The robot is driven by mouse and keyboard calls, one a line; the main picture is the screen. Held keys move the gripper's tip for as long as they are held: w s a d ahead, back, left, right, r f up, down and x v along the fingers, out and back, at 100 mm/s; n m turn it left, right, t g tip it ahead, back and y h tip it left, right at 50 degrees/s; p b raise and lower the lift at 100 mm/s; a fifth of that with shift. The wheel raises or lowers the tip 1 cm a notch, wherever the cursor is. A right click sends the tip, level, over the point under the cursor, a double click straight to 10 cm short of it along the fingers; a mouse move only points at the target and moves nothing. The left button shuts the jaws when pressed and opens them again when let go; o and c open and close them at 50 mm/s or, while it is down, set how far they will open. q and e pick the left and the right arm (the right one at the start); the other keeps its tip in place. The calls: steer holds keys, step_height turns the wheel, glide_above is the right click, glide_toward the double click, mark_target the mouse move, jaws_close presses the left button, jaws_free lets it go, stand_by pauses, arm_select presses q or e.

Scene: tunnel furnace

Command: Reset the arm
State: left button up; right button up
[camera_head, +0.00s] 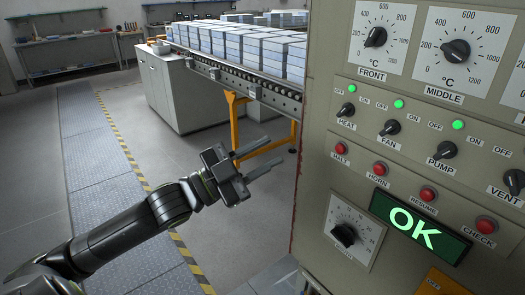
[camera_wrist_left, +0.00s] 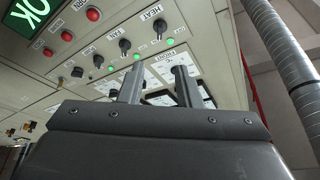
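My left arm (camera_head: 130,228) reaches in from the lower left in the head view. Its gripper (camera_head: 262,158) is left of the control panel (camera_head: 420,120), apart from it, with its two fingers spread and nothing between them. In the left wrist view the two fingers (camera_wrist_left: 158,85) stand apart, with the panel's knobs and lamps behind them. My right gripper is in neither view.
The panel has dials, several switches under green lamps, red buttons and a green OK display (camera_head: 420,228). A conveyor (camera_head: 262,92) carries rows of blocks behind the gripper. A cabinet (camera_head: 185,92) stands beside it. The floor walkway (camera_head: 95,160) at left is clear.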

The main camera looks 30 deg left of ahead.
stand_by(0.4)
